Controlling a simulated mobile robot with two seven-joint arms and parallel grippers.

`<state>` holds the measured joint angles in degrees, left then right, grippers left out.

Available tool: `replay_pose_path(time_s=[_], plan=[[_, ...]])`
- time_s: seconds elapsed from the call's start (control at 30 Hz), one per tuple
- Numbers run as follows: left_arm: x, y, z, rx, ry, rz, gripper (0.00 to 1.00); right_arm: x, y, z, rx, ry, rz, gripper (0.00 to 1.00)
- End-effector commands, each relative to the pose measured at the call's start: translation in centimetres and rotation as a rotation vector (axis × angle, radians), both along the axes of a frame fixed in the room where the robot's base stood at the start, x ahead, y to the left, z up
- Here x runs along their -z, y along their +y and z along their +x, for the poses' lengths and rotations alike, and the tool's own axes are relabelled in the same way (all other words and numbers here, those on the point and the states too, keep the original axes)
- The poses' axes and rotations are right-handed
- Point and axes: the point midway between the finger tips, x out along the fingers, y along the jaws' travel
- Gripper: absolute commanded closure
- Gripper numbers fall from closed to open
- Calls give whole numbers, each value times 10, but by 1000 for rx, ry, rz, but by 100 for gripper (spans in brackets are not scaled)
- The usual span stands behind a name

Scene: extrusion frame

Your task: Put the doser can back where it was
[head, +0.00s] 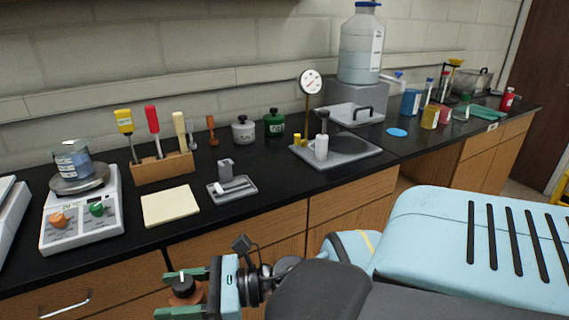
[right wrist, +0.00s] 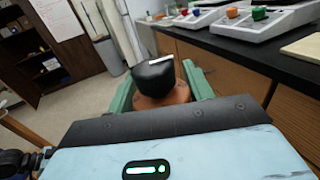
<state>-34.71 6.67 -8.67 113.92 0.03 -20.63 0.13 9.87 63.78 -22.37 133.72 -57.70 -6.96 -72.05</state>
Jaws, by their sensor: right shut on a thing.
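My right gripper (head: 172,293) is in the lower part of the head view, in front of the drawers and away from the counter top. Its green fingers are shut on the doser can (head: 183,284), which has a black top with a white mark and an orange-brown body. In the right wrist view the doser can (right wrist: 155,76) sits between the fingers, its black top towards the far side and its body partly hidden by the gripper. My left gripper is not in view.
The black counter (head: 330,180) holds a scale (head: 82,222) with a jar, a tool block (head: 162,168), a beige pad (head: 170,205), a small tray (head: 232,187), a grey can (head: 243,130), a green can (head: 274,122) and a gauge stand (head: 335,153). Counter between tray and stand is bare.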

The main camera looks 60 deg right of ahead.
Motion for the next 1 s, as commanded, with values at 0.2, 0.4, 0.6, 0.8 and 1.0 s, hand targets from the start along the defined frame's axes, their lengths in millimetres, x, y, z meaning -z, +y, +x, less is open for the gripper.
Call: replay_pose_path(time_s=[0.2,0.4,0.6,0.8,1.0], plan=[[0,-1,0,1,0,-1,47,5,-2,-5,86,3,4,88],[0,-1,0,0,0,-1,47,17,-6,-10,196,8,11,88],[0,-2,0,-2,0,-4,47,34,-11,-18,326,10,15,88],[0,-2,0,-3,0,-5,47,52,-15,-27,455,8,13,88],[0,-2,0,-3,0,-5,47,61,-15,-33,586,6,10,88]])
